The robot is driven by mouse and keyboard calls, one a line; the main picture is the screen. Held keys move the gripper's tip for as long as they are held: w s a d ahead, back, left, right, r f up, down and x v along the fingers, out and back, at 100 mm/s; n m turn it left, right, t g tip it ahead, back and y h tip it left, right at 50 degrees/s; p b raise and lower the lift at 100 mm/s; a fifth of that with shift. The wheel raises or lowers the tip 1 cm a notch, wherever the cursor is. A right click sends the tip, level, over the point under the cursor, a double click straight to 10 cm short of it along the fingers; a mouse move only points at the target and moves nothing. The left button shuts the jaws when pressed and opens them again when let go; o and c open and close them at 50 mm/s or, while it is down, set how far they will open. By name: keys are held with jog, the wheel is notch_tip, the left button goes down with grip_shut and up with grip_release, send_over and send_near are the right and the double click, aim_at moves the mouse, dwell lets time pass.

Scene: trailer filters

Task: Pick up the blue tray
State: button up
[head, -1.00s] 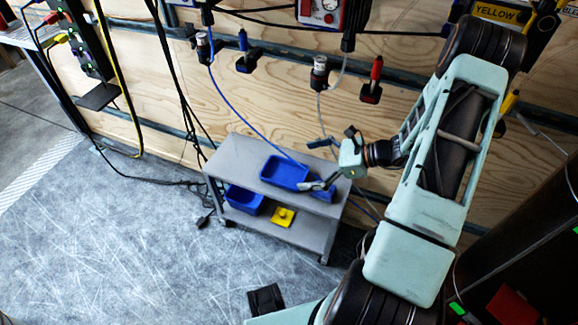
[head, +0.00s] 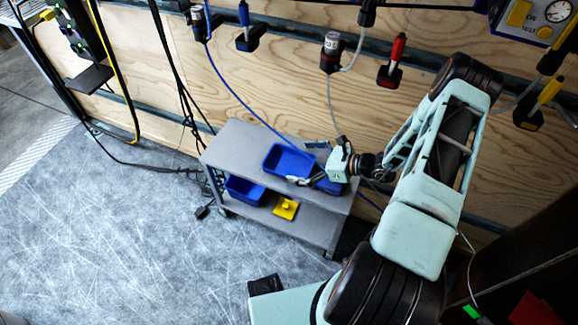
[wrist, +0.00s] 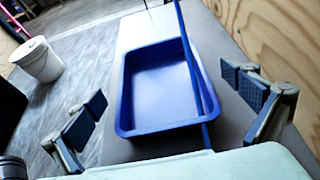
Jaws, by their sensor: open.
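The blue tray (head: 281,154) is a shallow, empty rectangular tray on top of a grey cart (head: 235,150). It also shows in the middle of the wrist view (wrist: 160,85). My gripper (head: 308,163) is open at the tray's right end in the head view. In the wrist view my gripper (wrist: 163,90) has one finger on each side of the tray, apart from its walls, with nothing held. A blue hose (wrist: 190,60) crosses the tray's right side there. More blue, partly hidden by my gripper, shows right of the tray in the head view.
The cart's lower shelf holds a blue bin (head: 245,190) and a yellow object (head: 285,208). A plywood wall (head: 270,90) with hanging cables and tools stands close behind. A white bucket (wrist: 38,62) stands on the floor. The floor left of the cart is mostly open.

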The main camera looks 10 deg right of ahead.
aim_at(287, 165)
jog(key=b+x, duration=0.1)
jog(key=x, duration=0.3)
jog(key=shift+s+f, duration=0.15)
jog(key=shift+f, duration=0.05)
jog(key=shift+w+a, duration=0.3)
jog(key=shift+c, duration=0.4)
jog(key=c, duration=1.2)
jog(key=shift+r, duration=0.1)
